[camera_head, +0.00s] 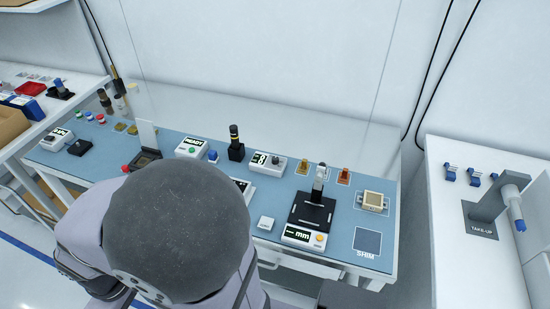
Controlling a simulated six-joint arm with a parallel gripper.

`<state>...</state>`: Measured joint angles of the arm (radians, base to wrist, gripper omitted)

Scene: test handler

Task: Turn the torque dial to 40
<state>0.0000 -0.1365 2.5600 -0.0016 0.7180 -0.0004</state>
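No dial is readably marked as torque. A white box (267,167) at the middle back of the blue-topped bench has a dark display with unclear digits and a small dark knob (277,162) on its right. Another white box (57,138) at the bench's left end also has a small display and what looks like a dark knob. I cannot tell which is the torque dial or read its setting. My gripper is not in view; my large grey arm link fills the lower middle and hides part of the bench.
A black gauge stand with a display marked mm (298,235) is at right front. A white TAKE-UP bench (465,260) stands right, across a gap. A SHIM square (367,241) is bare.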

